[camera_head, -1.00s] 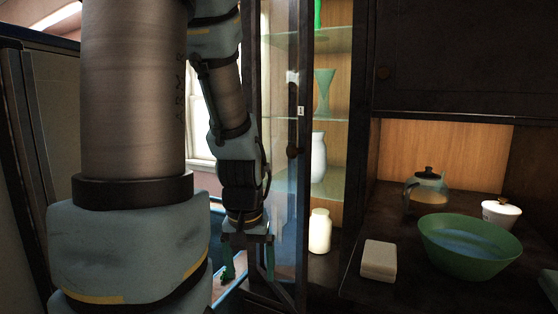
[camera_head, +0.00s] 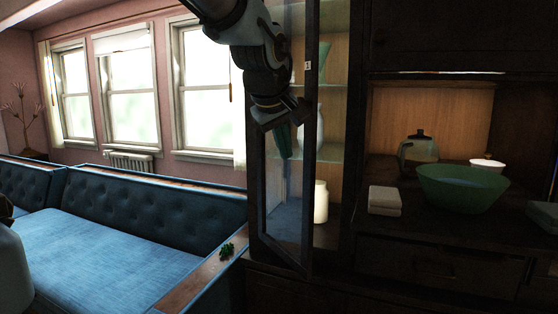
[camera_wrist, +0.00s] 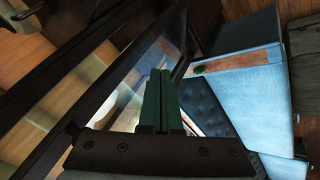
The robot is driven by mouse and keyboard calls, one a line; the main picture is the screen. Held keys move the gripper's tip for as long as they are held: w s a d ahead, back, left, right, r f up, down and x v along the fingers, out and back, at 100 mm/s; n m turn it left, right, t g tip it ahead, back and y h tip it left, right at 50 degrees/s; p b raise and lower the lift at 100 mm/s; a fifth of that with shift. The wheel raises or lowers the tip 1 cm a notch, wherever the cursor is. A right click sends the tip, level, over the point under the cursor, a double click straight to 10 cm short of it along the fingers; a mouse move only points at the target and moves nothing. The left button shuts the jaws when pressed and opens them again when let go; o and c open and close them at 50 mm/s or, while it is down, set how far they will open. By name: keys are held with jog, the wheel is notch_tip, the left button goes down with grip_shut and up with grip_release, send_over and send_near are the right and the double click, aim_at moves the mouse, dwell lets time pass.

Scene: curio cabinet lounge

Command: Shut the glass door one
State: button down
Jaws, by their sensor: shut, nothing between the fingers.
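Glass door one (camera_head: 309,190) is a tall dark-framed pane with a small "1" label, on the left part of the cabinet. It stands swung open, with its labelled edge towards me. My gripper (camera_head: 283,152) is at the door's left side, at mid height, its fingers pointing down and shut with nothing in them. In the wrist view, the green fingers (camera_wrist: 157,98) are together, close by the door's dark frame (camera_wrist: 85,85). I cannot tell whether they touch the door.
Behind the door, shelves hold a green vase (camera_head: 323,62) and a cream jar (camera_head: 321,202). On the counter at right stand a teapot (camera_head: 418,150), a green bowl (camera_head: 462,188) and a pale box (camera_head: 385,200). A blue sofa (camera_head: 110,245) fills the left.

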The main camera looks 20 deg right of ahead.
aim_at(309, 178)
jog(key=shift+w+d+f+p, duration=0.45)
jog(key=shift+w+d+f, duration=0.35)
jog(key=shift+d+f, duration=0.4)
jog(key=shift+w+d+f+p, duration=0.45)
jog(key=shift+w+d+f, duration=0.35)
jog(key=shift+d+f, duration=0.35)
jog(key=shift+w+d+f+p, duration=0.45)
jog(key=shift+w+d+f, duration=0.35)
jog(key=shift+d+f, duration=0.35)
jog(key=shift+d, duration=0.15)
jog(key=shift+d+f+b, duration=0.15)
jog(key=shift+d+b, duration=0.35)
jog(key=shift+b, duration=0.45)
jog(key=w+d+n+y, duration=0.1)
jog(key=w+d+n, duration=0.2)
jog(key=d, duration=0.5)
jog(key=w+d+n+t+y, duration=0.1)
jog(key=w+d+n+y, duration=0.1)
jog(key=w+d, duration=0.3)
jog(key=shift+d+r+n, duration=0.4)
jog(key=shift+d, duration=1.05)
jog(key=shift+t, duration=0.3)
